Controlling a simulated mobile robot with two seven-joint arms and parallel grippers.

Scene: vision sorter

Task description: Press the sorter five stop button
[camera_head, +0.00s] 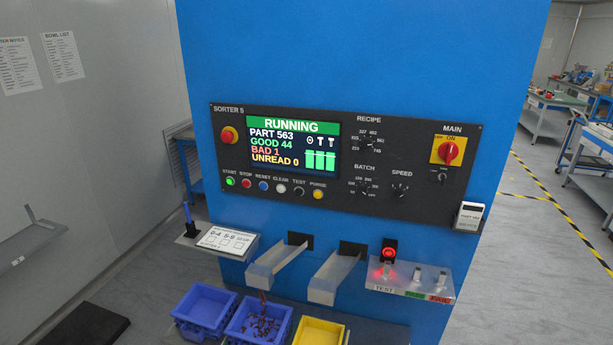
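The sorter five control panel (400,128) is set on the front of a tall blue cabinet (360,45). It is labelled SORTER 5. The red stop button (246,183) sits in the lower button row, between the green lit start button (230,181) and the blue reset button (263,185). The screen (291,143) reads RUNNING, part 563, good 44, bad 1, unread 0. Neither of my grippers is in view.
Two metal chutes (276,265) jut out below the panel. Blue bins (204,306) and a yellow bin (318,333) stand beneath. A sloped card shelf (218,241) is at left, a test shelf with a red light (389,253) at right. The space before the panel is clear.

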